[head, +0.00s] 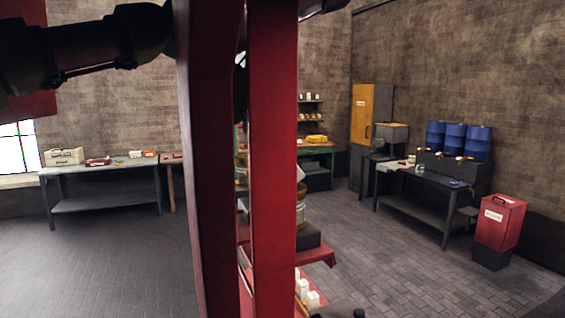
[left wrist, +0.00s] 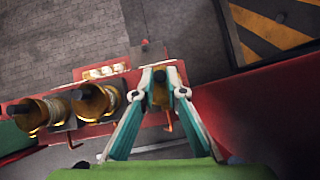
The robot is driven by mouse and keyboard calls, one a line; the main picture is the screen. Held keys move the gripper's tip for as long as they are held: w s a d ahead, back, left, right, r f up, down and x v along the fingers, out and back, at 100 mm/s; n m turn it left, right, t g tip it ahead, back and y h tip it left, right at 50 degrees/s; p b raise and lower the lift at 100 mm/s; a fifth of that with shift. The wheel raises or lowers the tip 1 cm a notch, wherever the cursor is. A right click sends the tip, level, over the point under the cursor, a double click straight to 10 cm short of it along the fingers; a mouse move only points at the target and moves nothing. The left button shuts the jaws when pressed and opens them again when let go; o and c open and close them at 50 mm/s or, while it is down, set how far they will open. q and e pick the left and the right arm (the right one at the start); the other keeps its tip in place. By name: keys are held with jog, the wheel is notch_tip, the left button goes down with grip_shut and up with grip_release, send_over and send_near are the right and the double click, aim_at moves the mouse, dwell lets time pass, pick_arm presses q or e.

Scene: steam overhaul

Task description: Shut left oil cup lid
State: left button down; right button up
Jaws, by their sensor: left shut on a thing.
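In the left wrist view my left gripper (left wrist: 163,78) has its two teal fingers closed in around a small brass piece (left wrist: 160,95) with a dark top. The fingers hide part of it, and I cannot tell for sure whether it is the oil cup or its lid. Two larger brass cylinders (left wrist: 95,102) lie to the left of the fingers, apart from them. In the head view, red upright beams hide most of the work area, and the cup lid cannot be made out there. My right gripper is not in view.
Red beams (head: 272,150) stand close in front of the head camera. White items (left wrist: 103,72) sit on a red shelf beyond the fingers. A red surface (left wrist: 265,105) lies right of them.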

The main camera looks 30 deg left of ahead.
pick_arm(q)
jog(key=shift+f, duration=0.15)
dwell(0.4)
jog(key=c, duration=2)
grip_release()
jog(key=shift+w+d, duration=0.1)
jog(key=shift+c, duration=0.2)
jog(key=shift+r, duration=0.3)
jog(key=v, duration=0.7)
